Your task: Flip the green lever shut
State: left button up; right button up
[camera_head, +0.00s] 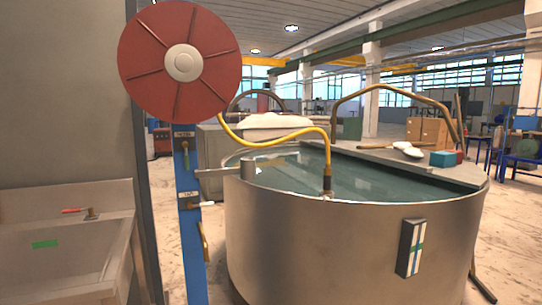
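Neither of my grippers is in view. A valve with a red handle (75,210) and brass body sits on the sink's back ledge. A blue post (188,250) right of the sink carries a pale handle (203,205) at a small label and a yellow-brass handle (204,242) below it.
A large round metal tank (290,245) of water fills the middle and right. A red hose reel (160,85) hangs above the post, and its yellow hose (285,137) runs to the tank rim. Cloths and small blocks lie on the tank's cover (385,160). The sink (65,190) stands at the left.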

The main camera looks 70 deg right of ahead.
aim_at(185, 145)
jog(key=z, duration=1.5)
jog(key=i, duration=0.65)
jog(key=u, duration=0.05)
